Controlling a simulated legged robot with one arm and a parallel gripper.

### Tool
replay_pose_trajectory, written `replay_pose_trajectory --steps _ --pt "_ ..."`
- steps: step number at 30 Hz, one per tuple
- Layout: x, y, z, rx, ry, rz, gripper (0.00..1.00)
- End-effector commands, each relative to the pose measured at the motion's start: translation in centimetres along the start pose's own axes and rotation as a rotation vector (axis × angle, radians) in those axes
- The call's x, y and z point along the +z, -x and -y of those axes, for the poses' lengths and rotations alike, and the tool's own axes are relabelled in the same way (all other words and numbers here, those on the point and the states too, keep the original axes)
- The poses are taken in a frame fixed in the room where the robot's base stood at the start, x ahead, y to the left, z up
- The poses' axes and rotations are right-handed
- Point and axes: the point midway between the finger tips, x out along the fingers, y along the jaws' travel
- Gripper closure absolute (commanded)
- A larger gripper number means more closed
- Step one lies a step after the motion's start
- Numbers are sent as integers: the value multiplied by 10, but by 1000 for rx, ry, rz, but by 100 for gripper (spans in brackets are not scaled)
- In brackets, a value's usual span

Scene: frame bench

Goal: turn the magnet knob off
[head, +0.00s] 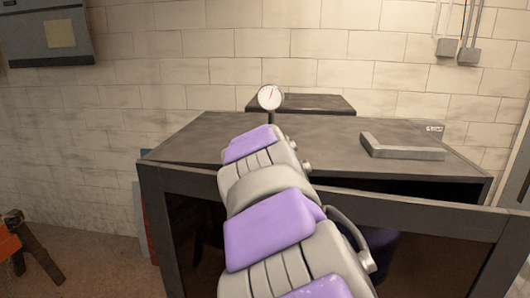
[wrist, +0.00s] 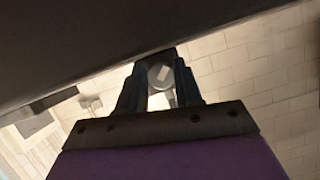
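A round grey knob with a pale bar mark (wrist: 160,74) shows in the wrist view, at a dark body near the tips of my gripper. My gripper (wrist: 160,72) has two dark fingers apart, one on each side of the knob. The knob about fills the gap; whether the fingers touch it, I cannot tell. In the head view my purple and grey arm reaches over the bench and hides the gripper and knob. A white dial gauge with a red needle (head: 270,97) stands upright just beyond the arm, on a thin post whose lower part is hidden.
The dark bench (head: 205,135) has a grey L-shaped square (head: 405,152) lying at the right. A dark raised block (head: 310,102) is behind the gauge. A dark surface (wrist: 80,40) fills the upper left of the wrist view, close to the fingers. The bench's left part is clear.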

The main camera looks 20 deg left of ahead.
Motion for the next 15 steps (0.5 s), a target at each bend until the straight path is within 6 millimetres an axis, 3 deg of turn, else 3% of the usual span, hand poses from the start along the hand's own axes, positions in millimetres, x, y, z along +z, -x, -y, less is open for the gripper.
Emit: replay_pose_trajectory --steps 9,15 --pt "-3 4 -5 -4 -4 -4 97" --pt "-1 1 2 23 63 -5 97"
